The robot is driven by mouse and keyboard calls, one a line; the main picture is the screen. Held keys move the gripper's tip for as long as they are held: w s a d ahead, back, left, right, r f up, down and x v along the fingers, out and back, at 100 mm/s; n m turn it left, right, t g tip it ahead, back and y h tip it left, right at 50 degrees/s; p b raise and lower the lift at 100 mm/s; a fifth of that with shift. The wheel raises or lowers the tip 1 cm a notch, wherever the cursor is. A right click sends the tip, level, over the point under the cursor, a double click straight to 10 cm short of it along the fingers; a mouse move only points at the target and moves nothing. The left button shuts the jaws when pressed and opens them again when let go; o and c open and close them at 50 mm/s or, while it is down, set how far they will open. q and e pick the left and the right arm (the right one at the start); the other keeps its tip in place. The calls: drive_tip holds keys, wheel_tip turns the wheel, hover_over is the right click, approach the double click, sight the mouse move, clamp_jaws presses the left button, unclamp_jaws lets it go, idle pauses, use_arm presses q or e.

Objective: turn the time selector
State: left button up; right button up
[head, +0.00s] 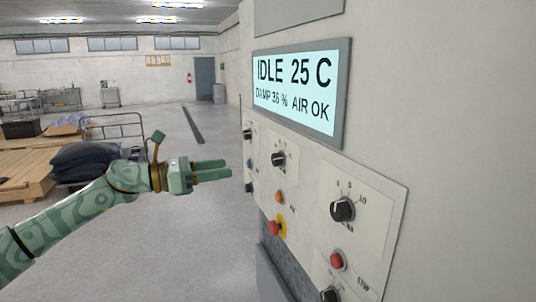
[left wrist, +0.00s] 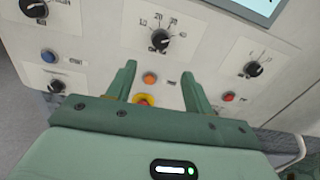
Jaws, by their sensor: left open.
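Three black dial knobs sit in a row on the washer's panel; their name labels are too small to read, so I cannot tell which is the time selector. The near knob (head: 342,209) has numbers around it and also shows in the left wrist view (left wrist: 253,69). The middle knob (head: 278,159) is numbered in the left wrist view (left wrist: 160,40). The far knob (head: 247,134) is at the left wrist view's top left (left wrist: 35,8). My left gripper (head: 229,169) is open, empty and apart from the panel; its fingers (left wrist: 158,70) point toward the middle section. My right gripper is out of view.
Below the knobs are a blue button (left wrist: 48,57), an orange button (head: 278,197), a red-and-yellow stop button (head: 275,228) and a red button (head: 337,261). A display (head: 297,92) reads IDLE 25 C. The floor left of the washer is open; pallets (head: 25,172) stand farther left.

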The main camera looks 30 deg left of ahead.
sight(273, 161)
use_arm(q)
drive_tip(key=p+x, duration=0.2)
drive_tip(key=x, duration=0.3)
drive_tip(key=p+x, duration=0.2)
drive_tip(key=x, duration=0.4)
drive_tip(key=shift+w+d+r+p, duration=0.1)
drive_tip(key=shift+w+r+p, duration=0.1)
drive_tip(key=shift+p, duration=0.15)
drive_tip(key=shift+w+d+f, duration=0.15)
drive_tip(key=shift+w+d, duration=0.15)
drive_tip(key=shift+d, duration=0.05)
drive_tip(key=c, duration=1)
